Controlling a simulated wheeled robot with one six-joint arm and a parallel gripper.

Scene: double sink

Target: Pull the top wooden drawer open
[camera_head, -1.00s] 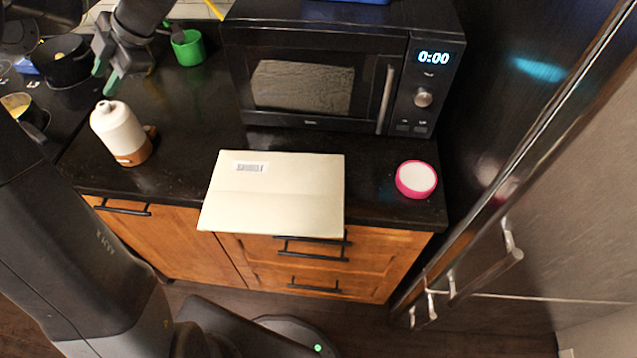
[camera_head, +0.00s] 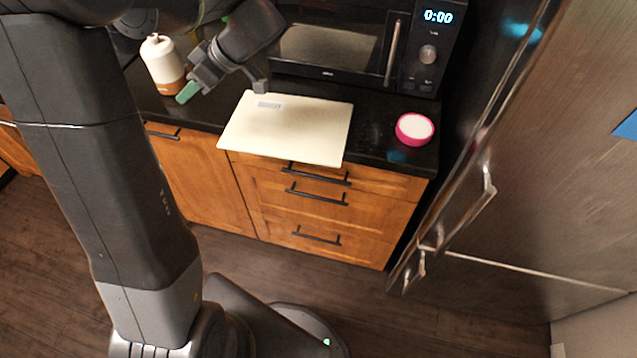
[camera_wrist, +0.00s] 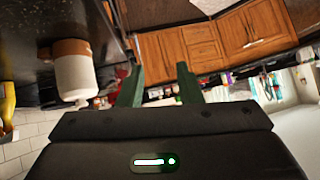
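The top wooden drawer (camera_head: 385,183) is in the cabinet under the black counter, in the head view. It looks shut. Its dark bar handle (camera_head: 318,174) runs just below the counter edge, under the front of a pale board. My gripper (camera_head: 226,91) is above the counter, left of the board and up and left of the handle, apart from it. It is open and empty. The wrist view shows its two green fingers (camera_wrist: 158,86) spread apart, with wooden cabinet fronts beyond them.
The pale board (camera_head: 285,128) overhangs the counter's front edge. A white and brown bottle (camera_head: 162,62) stands left of my gripper. A pink-rimmed round item (camera_head: 414,129) lies at right. A microwave (camera_head: 330,45) is behind and a metal fridge (camera_head: 530,180) stands at right.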

